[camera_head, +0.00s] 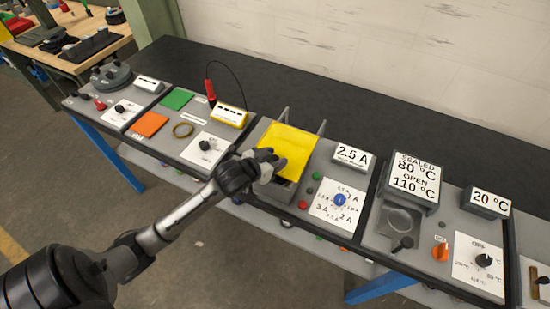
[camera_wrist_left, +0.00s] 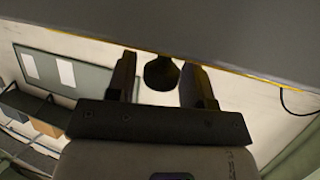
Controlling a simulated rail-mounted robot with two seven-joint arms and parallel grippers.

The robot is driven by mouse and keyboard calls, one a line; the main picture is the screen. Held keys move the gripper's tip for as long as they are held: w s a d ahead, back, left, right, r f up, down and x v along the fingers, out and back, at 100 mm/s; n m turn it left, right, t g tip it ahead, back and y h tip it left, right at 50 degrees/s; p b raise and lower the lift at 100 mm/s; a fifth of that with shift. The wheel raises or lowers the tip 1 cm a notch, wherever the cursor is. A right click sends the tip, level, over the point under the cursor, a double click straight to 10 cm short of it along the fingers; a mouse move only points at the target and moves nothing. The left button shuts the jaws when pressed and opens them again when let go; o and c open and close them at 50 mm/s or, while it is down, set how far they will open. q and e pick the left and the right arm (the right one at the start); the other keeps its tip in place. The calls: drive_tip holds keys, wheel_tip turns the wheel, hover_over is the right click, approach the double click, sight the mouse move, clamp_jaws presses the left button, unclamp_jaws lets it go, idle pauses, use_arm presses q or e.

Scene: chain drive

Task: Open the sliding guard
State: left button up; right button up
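The sliding guard (camera_head: 289,145) is a yellow plate on the station near the middle of the bench in the head view. My left gripper (camera_head: 266,160) is at its front left edge. In the left wrist view, a dark round knob (camera_wrist_left: 160,72) lies between the two fingers of my left gripper (camera_wrist_left: 160,85). The fingers are apart, with a gap on the left of the knob. The right finger looks close to it; I cannot tell whether they touch. A grey panel (camera_wrist_left: 215,35) with a yellow edge fills the top of that view. My right gripper is not in view.
Two grey rails or posts (camera_head: 321,128) stand by the guard. A 2.5 A display (camera_head: 353,156) and a blue dial (camera_head: 340,199) are to its right. A yellow meter (camera_head: 230,117) with a red probe (camera_head: 210,90) is to its left. The dark bench top behind is clear.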

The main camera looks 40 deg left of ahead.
use_arm(q)
drive_tip(key=shift+o, duration=0.9)
drive_tip(key=p+v, duration=0.1)
drive_tip(key=v, duration=1.3)
drive_tip(key=shift+w, duration=0.1)
